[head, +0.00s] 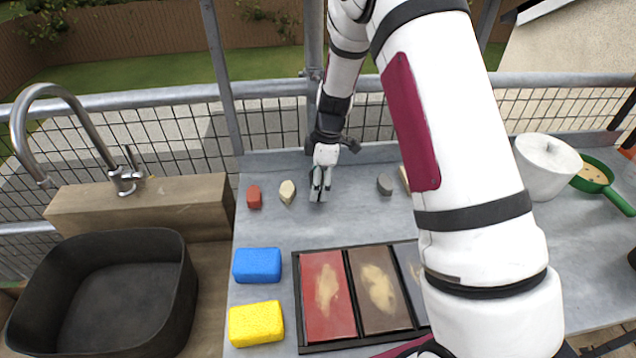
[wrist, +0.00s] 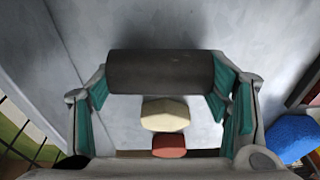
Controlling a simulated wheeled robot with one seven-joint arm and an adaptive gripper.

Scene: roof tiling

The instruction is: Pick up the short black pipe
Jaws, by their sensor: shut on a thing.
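My gripper (head: 320,190) points down over the grey worktop, near its back edge. In the wrist view, a short dark pipe (wrist: 160,70) spans the space between the two green-padded fingers (wrist: 159,88), one end against each finger. It looks like the short black pipe, and my gripper is shut on it. In the head view the fingers mostly hide the pipe. I cannot tell whether it touches the worktop.
A cream piece (head: 287,191) and a red piece (head: 254,197) lie left of my gripper; a grey piece (head: 385,184) lies right. Blue (head: 257,265) and yellow (head: 256,324) sponges and a black-framed tray (head: 298,300) lie nearer. A black sink (head: 105,290) is left, a white pot (head: 545,168) right.

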